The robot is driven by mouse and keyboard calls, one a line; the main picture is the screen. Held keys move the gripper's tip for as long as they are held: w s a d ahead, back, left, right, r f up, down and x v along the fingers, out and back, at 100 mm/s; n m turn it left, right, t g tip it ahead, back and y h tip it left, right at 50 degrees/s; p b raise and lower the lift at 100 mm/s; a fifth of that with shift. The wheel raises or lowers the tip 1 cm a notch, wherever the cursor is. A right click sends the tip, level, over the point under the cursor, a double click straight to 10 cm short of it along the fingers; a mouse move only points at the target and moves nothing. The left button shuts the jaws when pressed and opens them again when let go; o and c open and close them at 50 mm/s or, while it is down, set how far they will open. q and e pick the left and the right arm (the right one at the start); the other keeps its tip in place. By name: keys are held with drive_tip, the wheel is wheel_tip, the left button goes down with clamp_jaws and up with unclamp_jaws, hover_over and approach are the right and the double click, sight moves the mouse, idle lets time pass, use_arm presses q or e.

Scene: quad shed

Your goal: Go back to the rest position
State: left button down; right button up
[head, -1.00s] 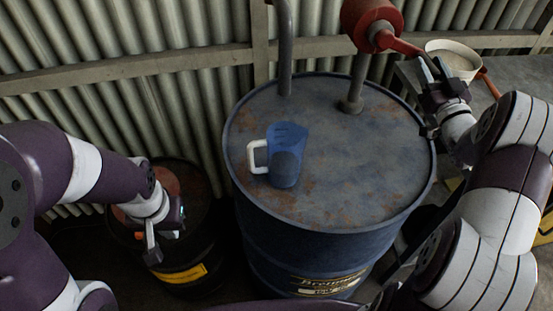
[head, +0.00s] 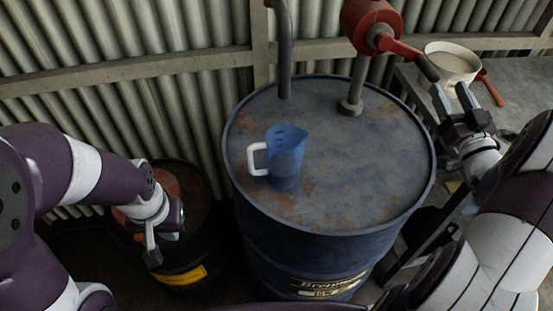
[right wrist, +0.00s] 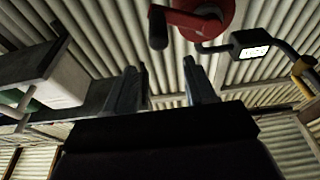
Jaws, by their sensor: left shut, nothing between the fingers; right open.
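My left gripper (head: 152,255) is shut and empty, low at the left in the head view, in front of a small dark drum. My right gripper (head: 453,99) is open and empty, just right of the big blue drum, near the pump's crank handle (head: 428,67) but apart from it. In the right wrist view its two fingers (right wrist: 158,90) stand apart with nothing between them. The red rotary pump (head: 370,22) stands on the blue drum (head: 390,165). A blue measuring jug (head: 286,160) with a white handle stands upright on the drum top.
A bench (head: 520,85) at the right back holds a cream bowl (head: 452,62) and a red-handled tool (head: 491,90). The small dark drum (head: 195,222) stands left of the blue drum. A corrugated wall (head: 150,110) with a rail closes off the back. The drum top's right half is clear.

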drive_tip(key=shift+s, duration=0.6)
